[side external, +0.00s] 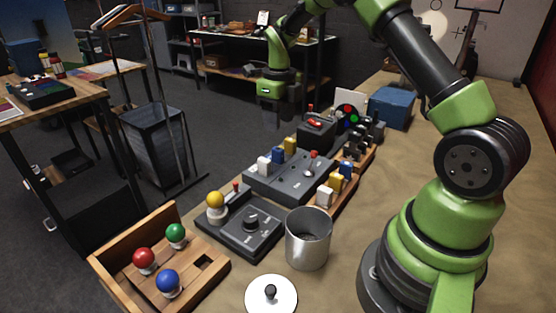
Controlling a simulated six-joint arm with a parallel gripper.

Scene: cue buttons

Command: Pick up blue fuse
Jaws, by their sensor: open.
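A blue fuse (278,156) stands upright on the grey panel (290,184), between a white fuse (264,166) and a yellow fuse (290,145). A second blue fuse (346,169) stands in the wooden rack (345,204) to the right of the panel, beside another yellow fuse (336,182) and another white fuse (324,195). My gripper (273,108) is open, pointing down, and appears well above the table objects, behind the panel in the picture. It looks empty, though its fingers are small and dark here. It touches neither blue fuse.
A metal cup (308,240) stands in front of the rack. A dial box with a yellow bulb (215,200) and a wooden tray (217,279) with red, green and blue bulbs lie nearer. A white disc (271,298) and blue box (390,108) are also on the table (372,207).

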